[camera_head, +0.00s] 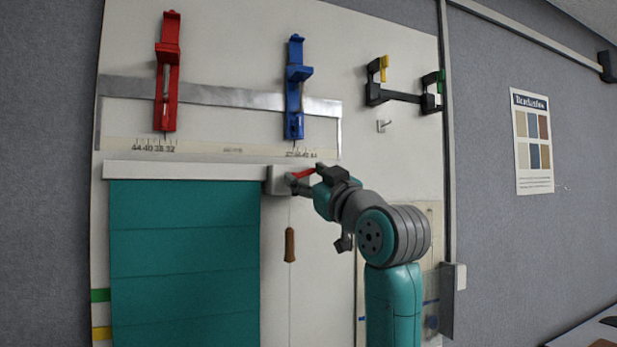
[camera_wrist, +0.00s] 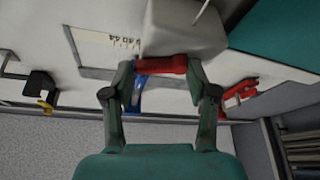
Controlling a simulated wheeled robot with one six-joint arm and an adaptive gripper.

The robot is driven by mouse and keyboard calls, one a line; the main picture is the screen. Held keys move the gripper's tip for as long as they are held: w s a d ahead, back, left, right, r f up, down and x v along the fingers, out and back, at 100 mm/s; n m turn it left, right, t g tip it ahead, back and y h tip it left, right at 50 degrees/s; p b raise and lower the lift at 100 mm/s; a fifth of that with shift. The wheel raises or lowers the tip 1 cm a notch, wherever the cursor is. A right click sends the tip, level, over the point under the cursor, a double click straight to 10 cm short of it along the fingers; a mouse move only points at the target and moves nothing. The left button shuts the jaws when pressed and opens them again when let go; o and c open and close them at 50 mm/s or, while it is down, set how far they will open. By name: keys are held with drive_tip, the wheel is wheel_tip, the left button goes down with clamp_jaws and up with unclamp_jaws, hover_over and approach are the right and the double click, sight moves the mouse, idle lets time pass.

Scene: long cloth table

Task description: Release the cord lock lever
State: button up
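The cord lock is a pale block (camera_head: 277,182) at the right end of the blind's headrail, with a red lever (camera_head: 304,173) sticking out to the right. In the wrist view the red lever (camera_wrist: 160,64) lies crosswise between my fingertips, in front of the block (camera_wrist: 185,28). My gripper (camera_head: 301,183) is at the lever, its fingers spread apart. In the wrist view my gripper (camera_wrist: 163,68) has one finger at each end of the lever; whether they touch it I cannot tell. The cord with a brown pull (camera_head: 290,245) hangs below the block.
The teal blind (camera_head: 185,260) hangs from the white headrail (camera_head: 185,171). Above are a metal frame (camera_head: 220,97), a red slider (camera_head: 167,75) and a blue slider (camera_head: 296,85).

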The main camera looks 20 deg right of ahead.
drive_tip(key=o, duration=0.3)
drive_tip(key=v, duration=1.2)
drive_tip(key=shift+f, duration=0.1)
